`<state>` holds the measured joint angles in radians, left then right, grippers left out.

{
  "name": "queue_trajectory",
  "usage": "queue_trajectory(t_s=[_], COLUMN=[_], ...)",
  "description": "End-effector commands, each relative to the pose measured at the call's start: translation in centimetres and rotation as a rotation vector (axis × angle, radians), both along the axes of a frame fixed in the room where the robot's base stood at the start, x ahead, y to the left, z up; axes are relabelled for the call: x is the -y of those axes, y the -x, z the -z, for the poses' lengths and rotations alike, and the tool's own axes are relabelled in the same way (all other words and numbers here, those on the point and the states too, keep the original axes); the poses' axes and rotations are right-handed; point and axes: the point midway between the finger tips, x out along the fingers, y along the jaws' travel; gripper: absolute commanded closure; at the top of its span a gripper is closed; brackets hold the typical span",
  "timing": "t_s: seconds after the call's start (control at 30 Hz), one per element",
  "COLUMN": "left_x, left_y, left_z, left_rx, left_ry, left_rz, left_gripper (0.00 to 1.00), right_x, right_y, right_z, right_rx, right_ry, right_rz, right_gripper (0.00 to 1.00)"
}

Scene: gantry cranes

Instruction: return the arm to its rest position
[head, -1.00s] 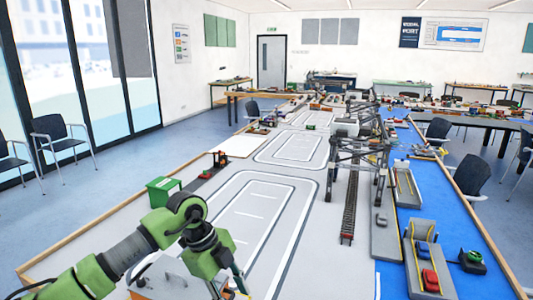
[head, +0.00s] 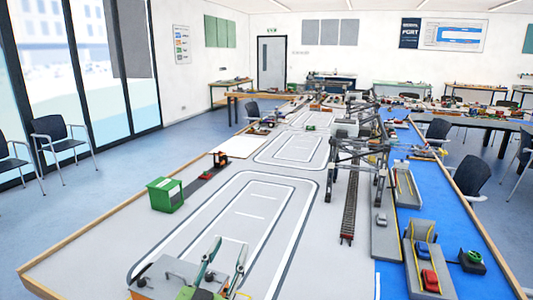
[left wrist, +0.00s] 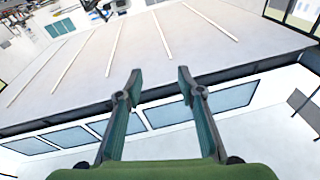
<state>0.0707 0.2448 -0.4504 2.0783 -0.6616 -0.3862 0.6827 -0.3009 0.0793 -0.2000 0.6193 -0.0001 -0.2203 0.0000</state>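My left gripper (head: 228,247) shows at the bottom edge of the head view, low and left of centre, with its two teal fingers pointing up and away. The rest of the left arm is out of that view. In the left wrist view the left gripper (left wrist: 160,74) has its fingers apart with nothing between them, so it is open and empty. Beyond the fingertips that view shows a tilted scene of pale surface with light strips and blue panels. My right gripper is in neither view.
A green container (head: 165,194) stands on the left of the long grey table (head: 100,245). A grey gantry crane (head: 360,150) stands right of centre over a dark track (head: 349,205). The marked lanes in the middle are mostly clear.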

Motion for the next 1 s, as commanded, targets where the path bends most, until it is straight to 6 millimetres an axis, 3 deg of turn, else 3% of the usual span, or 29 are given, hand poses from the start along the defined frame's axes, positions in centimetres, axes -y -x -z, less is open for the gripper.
queue_trajectory(t_s=[0.1,0.2,0.3,0.4,0.6,0.87,1.0], left_x=[-5.2,-8.5,-10.6,-11.6,-12.3,-12.1,-12.0], left_y=[2.2,5.6,10.3,15.1,23.0,31.8,30.8], left_z=[7.4,13.4,18.9,22.8,27.0,29.4,32.9], left_rx=[-0.271,-0.503,-0.733,-0.927,-1.199,-1.46,-1.476], left_ry=[0.016,0.0,-0.032,-0.067,-0.125,-0.187,-0.194], left_rz=[-0.163,-0.253,-0.299,-0.306,-0.27,-0.181,-0.178], left_gripper=[0.65,0.65,0.65,0.65,0.65,0.65,0.65], right_x=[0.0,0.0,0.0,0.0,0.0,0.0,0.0], right_y=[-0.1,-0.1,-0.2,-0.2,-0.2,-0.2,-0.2], right_z=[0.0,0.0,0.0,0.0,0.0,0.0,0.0], right_rx=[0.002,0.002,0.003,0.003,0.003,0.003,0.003], right_ry=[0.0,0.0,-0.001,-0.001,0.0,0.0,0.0], right_rz=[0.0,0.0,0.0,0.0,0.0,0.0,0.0], right_gripper=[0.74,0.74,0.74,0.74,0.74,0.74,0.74])
